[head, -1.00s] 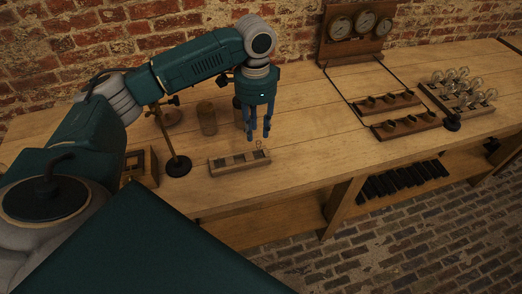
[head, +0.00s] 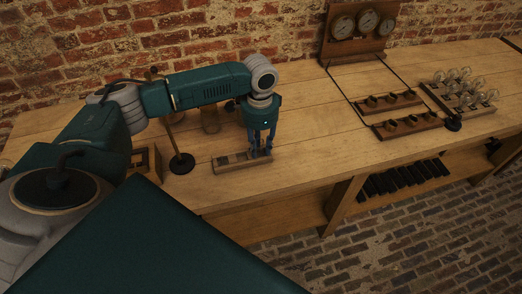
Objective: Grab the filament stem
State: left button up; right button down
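A small wooden rack (head: 238,162) with several dark slots lies near the front edge of the bench. My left gripper (head: 262,153) points down at the rack's right end, with its blue fingertips low around the spot where the filament stem stood in the earlier frame. The stem itself is too small and too hidden by the fingers to make out now. Whether the fingers are closed on it cannot be told. My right gripper is not in view.
A dark stand (head: 181,163) rises left of the rack. Wooden switch blocks (head: 406,125) and a bulb rack (head: 463,96) stand at the right, below a gauge panel (head: 355,48). The bench between is clear.

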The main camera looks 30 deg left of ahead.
pick_arm(q)
grip_shut()
